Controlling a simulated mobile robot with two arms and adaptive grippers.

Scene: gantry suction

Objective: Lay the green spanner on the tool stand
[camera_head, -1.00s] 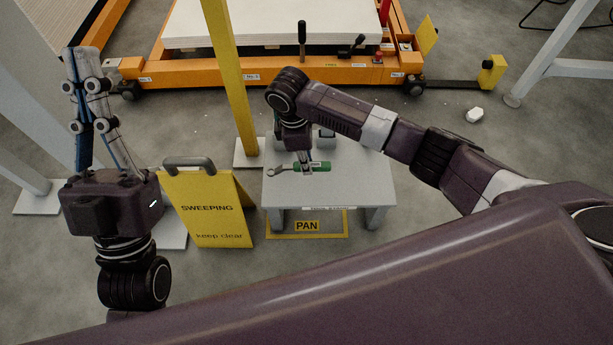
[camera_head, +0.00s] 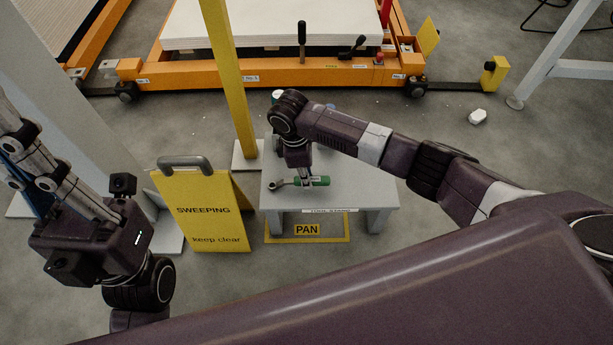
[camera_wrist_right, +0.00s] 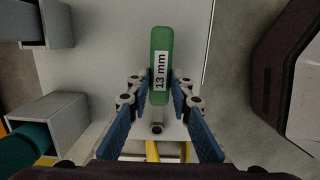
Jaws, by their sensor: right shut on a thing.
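The green spanner (camera_head: 314,181) has a green handle and a metal ring end pointing left in the head view. My right gripper (camera_head: 303,178) is shut on it over the grey tool stand (camera_head: 350,188), near the stand's front edge. In the right wrist view, the spanner (camera_wrist_right: 160,40) shows a "13 mm" label between the blue finger pads of my right gripper (camera_wrist_right: 160,103). The stand's top (camera_wrist_right: 105,60) lies beneath; I cannot tell whether the spanner touches it. My left gripper (camera_head: 14,135) is at the far left, partly cut off by the picture edge.
A yellow "SWEEPING keep clear" sign (camera_head: 203,225) stands left of the stand. A yellow post (camera_head: 233,85) rises behind it. An orange frame (camera_head: 220,73) lies behind.

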